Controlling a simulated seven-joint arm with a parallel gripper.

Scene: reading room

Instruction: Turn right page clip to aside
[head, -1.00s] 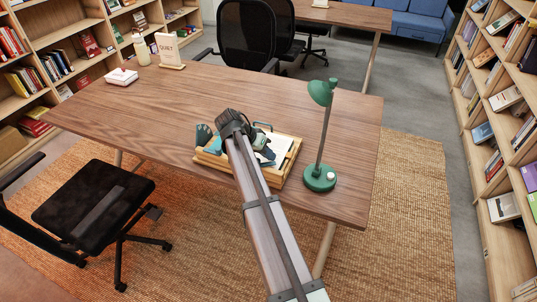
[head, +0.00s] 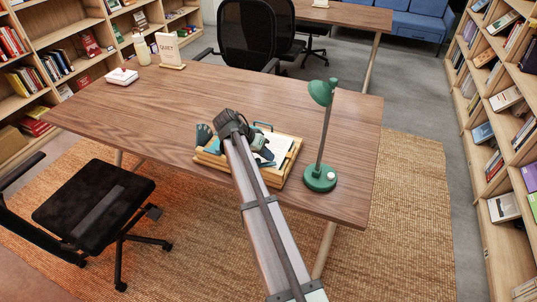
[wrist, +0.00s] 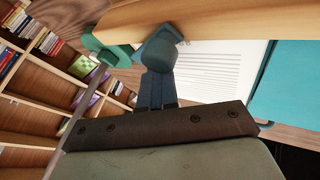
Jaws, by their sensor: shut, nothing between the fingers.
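A blue-teal page clip with a rounded end (wrist: 160,52) sits at the edge of the wooden stand (wrist: 205,17) in the wrist view, beside the lined white page (wrist: 212,68). My gripper (wrist: 157,84) is shut and empty, its dark fingertips right at the clip; I cannot tell whether they touch it. In the head view my gripper is over the wooden stand (head: 284,166) on the table, largely hidden by my own arm. White pages (head: 271,152) show at the right.
A green lamp (head: 320,178) stands close to the stand's right side on the table (head: 160,100). A teal cover (wrist: 287,85) lies beside the page in the wrist view. The table's left half is mostly clear, with a sign (head: 170,50) at the back.

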